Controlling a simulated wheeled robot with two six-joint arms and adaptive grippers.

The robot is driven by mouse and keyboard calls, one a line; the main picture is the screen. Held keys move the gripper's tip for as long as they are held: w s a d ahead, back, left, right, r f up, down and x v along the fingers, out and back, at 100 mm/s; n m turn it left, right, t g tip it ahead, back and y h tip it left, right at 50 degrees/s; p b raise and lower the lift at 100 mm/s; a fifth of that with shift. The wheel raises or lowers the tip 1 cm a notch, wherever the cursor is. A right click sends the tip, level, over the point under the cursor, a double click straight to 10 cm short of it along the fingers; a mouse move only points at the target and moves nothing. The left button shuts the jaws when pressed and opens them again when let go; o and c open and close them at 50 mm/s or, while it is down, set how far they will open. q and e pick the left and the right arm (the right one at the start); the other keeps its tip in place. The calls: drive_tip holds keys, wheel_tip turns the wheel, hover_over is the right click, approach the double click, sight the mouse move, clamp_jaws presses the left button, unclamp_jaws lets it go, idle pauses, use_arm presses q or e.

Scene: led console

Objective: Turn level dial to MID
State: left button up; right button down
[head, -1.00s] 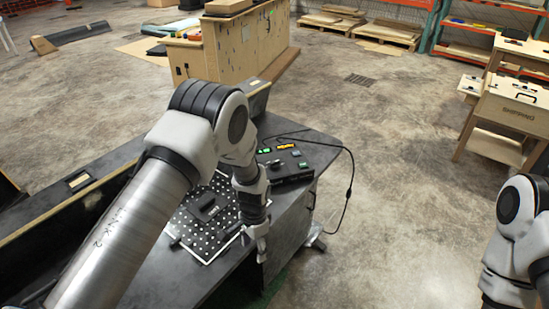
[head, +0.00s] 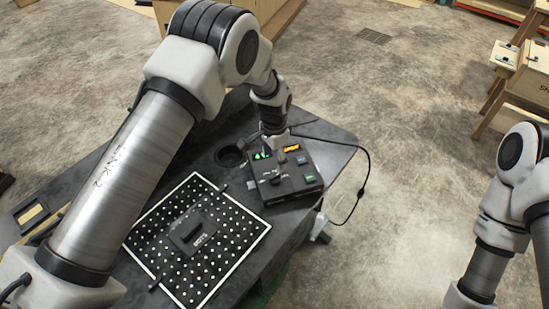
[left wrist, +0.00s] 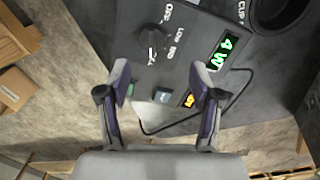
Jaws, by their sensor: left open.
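The black console (head: 300,188) sits on the dark table, with a green display, an orange display and small buttons. In the left wrist view, a black dial (left wrist: 150,38) with a white mark stands on its panel, beside the labels OFF, LOW and MID. The mark is on the dial's lower side in that view; which label it matches I cannot tell. My left gripper (left wrist: 160,88) is open and empty, its fingers over the panel and apart from the dial. In the head view my left gripper (head: 274,138) is over the console's far side. My right gripper is out of frame.
A white-dotted black board (head: 235,238) with a black block (head: 192,232) on it lies left of the console. A round dark recess (head: 230,156) is in the table. A black cable (head: 367,165) loops off the table's right edge.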

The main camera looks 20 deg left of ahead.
sight(274, 176)
use_arm(q)
drive_tip(key=s+f, duration=0.1)
drive_tip(key=s+d+f+p, duration=0.1)
drive_tip(key=f, duration=0.1)
drive_tip(key=shift+f, duration=0.15)
drive_tip(key=f, duration=0.2)
drive_tip(key=shift+w+a+f+p, duration=0.35)
drive_tip(key=shift+f+p, duration=0.05)
drive_tip(key=shift+w+f, duration=0.15)
drive_tip(key=shift+f, duration=0.2)
drive_tip(key=shift+d+r, duration=0.1)
drive_tip(key=shift+r, duration=0.1)
drive_tip(key=shift+s+r, duration=0.1)
drive_tip(key=shift+s, duration=0.15)
drive_tip(key=c, duration=1.1)
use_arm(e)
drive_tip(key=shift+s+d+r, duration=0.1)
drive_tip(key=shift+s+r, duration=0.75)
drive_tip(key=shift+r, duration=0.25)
